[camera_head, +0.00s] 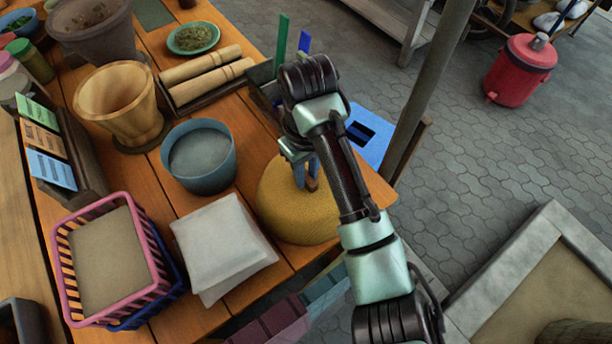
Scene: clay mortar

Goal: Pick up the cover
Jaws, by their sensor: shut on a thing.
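The cover (285,213) is a round, yellow-tan woven dome at the right edge of the wooden table. My gripper (312,184) is over its top, pointing down, and is shut on it near the middle of the top. The fingers and arm hide part of the cover's top and right side. I cannot tell whether the cover rests on the table or is slightly raised.
A blue-grey bowl (199,156) and a stack of white cloths (221,246) stand close left of the cover. A pink basket (68,268) is at the front left. A blue board (372,137) and a metal post (437,75) are behind my arm.

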